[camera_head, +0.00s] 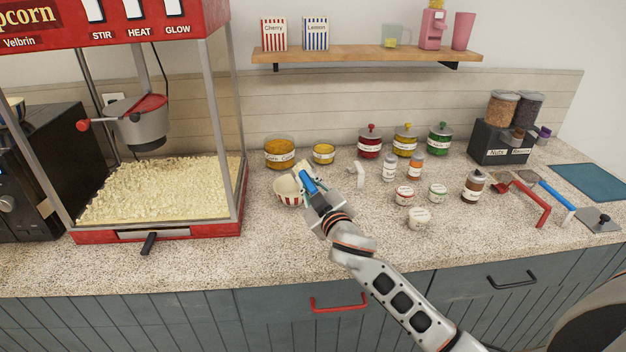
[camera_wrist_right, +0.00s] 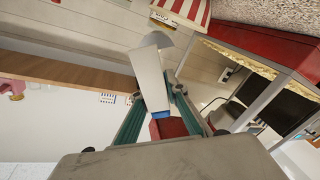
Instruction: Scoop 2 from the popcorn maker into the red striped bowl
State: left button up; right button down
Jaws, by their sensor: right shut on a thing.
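The popcorn maker (camera_head: 150,234) stands at the left, a red and glass case with a thick layer of popcorn (camera_head: 160,190) inside. The red striped bowl (camera_head: 289,198) is on the counter to its right; part of its striped side also shows at the top of the wrist view (camera_wrist_right: 188,9). My right gripper (camera_head: 318,194) is shut on a scoop with a blue handle (camera_head: 308,182). The scoop's pale metal head (camera_wrist_right: 150,75) is tilted above or beside the bowl's right rim. I cannot tell whether the scoop or bowl holds popcorn. My left gripper is not in view.
A large jar (camera_head: 280,153) and a small yellow jar (camera_head: 323,154) stand behind the bowl. Several jars and shakers (camera_head: 404,195) stand to the right. A wooden shelf (camera_head: 350,54) hangs above. The counter front (camera_head: 220,265) is clear.

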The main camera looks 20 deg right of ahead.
jog(key=a+n, duration=0.1)
jog(key=n, duration=0.1)
jog(key=a+n, duration=0.1)
jog(key=n, duration=0.1)
jog(key=a+f+n, duration=0.1)
jog(key=n, duration=0.2)
jog(key=shift+a, duration=0.2)
dwell(0.4)
dwell(0.7)
jog(key=shift+w, duration=0.1)
